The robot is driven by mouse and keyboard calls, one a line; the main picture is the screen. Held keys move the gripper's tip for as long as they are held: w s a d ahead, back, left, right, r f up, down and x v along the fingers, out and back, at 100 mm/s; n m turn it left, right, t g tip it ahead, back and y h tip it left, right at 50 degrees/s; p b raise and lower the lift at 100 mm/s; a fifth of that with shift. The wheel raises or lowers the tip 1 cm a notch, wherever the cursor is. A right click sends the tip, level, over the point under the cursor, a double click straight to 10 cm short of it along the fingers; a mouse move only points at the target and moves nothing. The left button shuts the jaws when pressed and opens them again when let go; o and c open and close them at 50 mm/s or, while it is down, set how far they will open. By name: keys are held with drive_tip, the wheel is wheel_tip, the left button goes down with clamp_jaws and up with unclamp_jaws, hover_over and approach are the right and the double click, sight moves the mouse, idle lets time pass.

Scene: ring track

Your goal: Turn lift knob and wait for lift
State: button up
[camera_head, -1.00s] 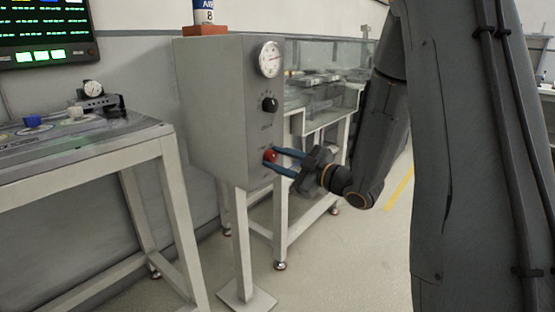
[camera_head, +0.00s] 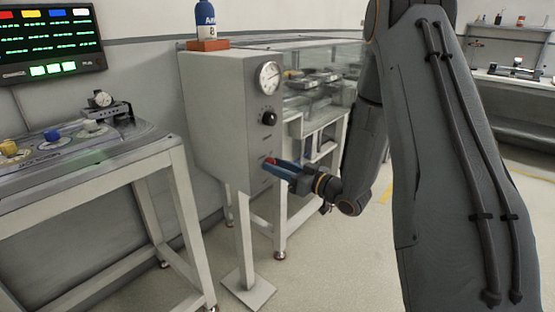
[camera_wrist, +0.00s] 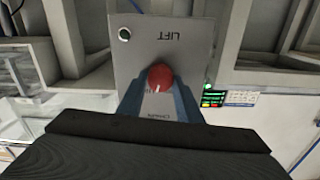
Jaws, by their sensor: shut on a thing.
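The red lift knob (camera_head: 268,161) is on the front of a grey control box (camera_head: 222,120) that stands on a post. My gripper (camera_head: 276,166) has its blue fingers on the knob from the right. In the wrist view the knob (camera_wrist: 160,77) sits between the two fingertips, with a white mark near its lower edge. The word LIFT (camera_wrist: 182,37) shows upside down on the panel beside it. The fingers are shut on the knob and cover part of its sides.
A black knob (camera_head: 269,118) and a round gauge (camera_head: 269,76) are above the red knob. A workbench (camera_head: 90,165) is at left, under a wall screen (camera_head: 50,42). A glass-walled table is behind the box.

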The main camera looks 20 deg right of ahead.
drive_tip(key=shift+m+p, duration=1.15)
drive_tip(key=shift+m, duration=0.35)
drive_tip(key=o, duration=1)
drive_tip(key=shift+o, duration=0.2)
drive_tip(key=shift+d, duration=0.1)
drive_tip(key=v, duration=0.7)
drive_tip(key=shift+s, duration=0.3)
drive_tip(key=shift+d, duration=0.15)
